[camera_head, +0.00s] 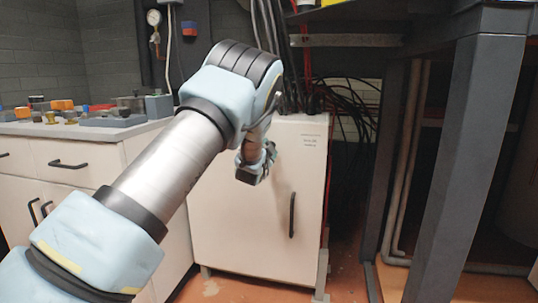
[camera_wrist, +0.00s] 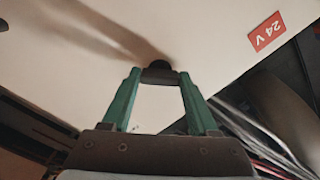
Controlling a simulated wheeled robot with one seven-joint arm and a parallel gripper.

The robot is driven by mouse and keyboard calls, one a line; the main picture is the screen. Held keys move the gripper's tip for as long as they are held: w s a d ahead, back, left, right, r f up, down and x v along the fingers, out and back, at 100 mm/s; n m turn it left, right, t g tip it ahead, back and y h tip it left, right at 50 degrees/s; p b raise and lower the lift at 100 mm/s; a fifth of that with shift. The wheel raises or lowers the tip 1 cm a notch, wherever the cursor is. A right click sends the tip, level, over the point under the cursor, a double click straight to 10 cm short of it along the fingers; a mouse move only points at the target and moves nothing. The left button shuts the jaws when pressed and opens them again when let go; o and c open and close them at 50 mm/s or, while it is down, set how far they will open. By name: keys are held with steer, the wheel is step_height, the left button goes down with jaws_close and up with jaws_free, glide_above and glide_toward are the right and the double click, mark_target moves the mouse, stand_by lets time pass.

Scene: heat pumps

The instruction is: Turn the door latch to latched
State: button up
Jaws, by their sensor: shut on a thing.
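The white cabinet (camera_head: 240,225) stands in the middle of the head view, with its door shut or nearly so. In the wrist view my gripper (camera_wrist: 159,78) has its two green fingers on either side of a dark latch (camera_wrist: 158,66) on the white cabinet face. The fingers are shut on the latch. In the head view my gripper (camera_head: 262,166) is at the upper part of the cabinet front, and my arm hides the latch. I cannot tell the latch's angle. A black vertical handle (camera_head: 292,215) is on the door's right side.
Dark cables (camera_head: 350,105) run behind and right of the cabinet. A grey post (camera_head: 465,160) stands at right. A drawer unit (camera_head: 70,165) with small parts on top stands at left.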

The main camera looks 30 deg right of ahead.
steer(key=shift+m+b, duration=1.75)
steer(key=shift+m, duration=2.05)
steer(key=o, duration=1.4)
steer(key=shift+s, duration=0.1)
steer(key=v, duration=1)
steer(key=shift+s+a+p, duration=0.2)
steer(key=shift+a+p, duration=0.1)
